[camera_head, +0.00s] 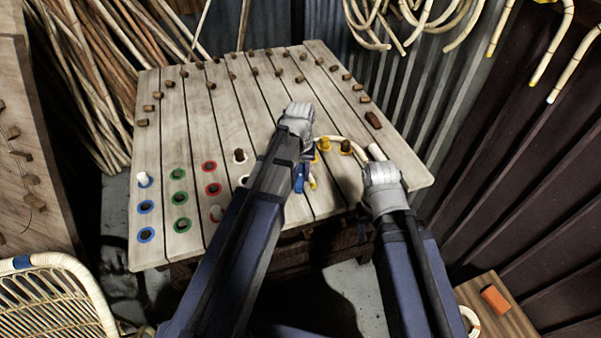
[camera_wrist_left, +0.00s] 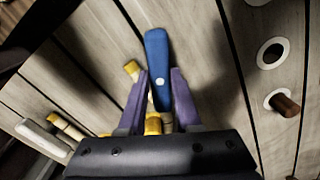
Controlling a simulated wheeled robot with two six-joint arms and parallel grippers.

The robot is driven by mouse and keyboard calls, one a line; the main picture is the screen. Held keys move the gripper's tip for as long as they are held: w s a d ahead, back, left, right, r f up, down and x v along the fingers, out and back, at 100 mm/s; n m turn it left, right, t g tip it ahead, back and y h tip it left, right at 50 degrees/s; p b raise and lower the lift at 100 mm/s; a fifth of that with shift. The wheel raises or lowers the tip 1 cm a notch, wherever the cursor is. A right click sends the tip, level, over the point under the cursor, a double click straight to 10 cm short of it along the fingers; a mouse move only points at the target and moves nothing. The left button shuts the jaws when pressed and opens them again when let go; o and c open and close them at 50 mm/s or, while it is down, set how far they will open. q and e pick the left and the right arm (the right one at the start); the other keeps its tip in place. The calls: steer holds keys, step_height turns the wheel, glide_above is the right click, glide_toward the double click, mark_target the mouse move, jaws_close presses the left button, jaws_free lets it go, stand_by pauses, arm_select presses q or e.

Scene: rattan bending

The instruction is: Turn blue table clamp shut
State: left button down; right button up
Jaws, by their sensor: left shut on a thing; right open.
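The blue table clamp (camera_wrist_left: 157,60) shows in the left wrist view as a blue lever with a pale round pivot, lying over the plank table. My left gripper (camera_wrist_left: 160,78) has its two purple fingers closed on either side of the lever. In the head view the left gripper (camera_head: 303,172) points down at the table, and the arm hides most of the clamp.
Blue, green and red ringed holes (camera_head: 179,198) fill the table's left front. Wooden pegs (camera_head: 254,71) stand in rows farther back. A small side table with an orange block (camera_head: 495,300) is at lower right.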

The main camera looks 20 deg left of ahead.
mark_target(301, 175)
arm_select(q)
steer(key=m, duration=1.2)
steer(key=shift+m, duration=0.3)
stand_by(0.3)
steer(key=c, duration=0.6)
jaws_free()
step_height(301, 175, up, 8)
steer(key=p, duration=0.8)
steer(key=shift+f, duration=0.1)
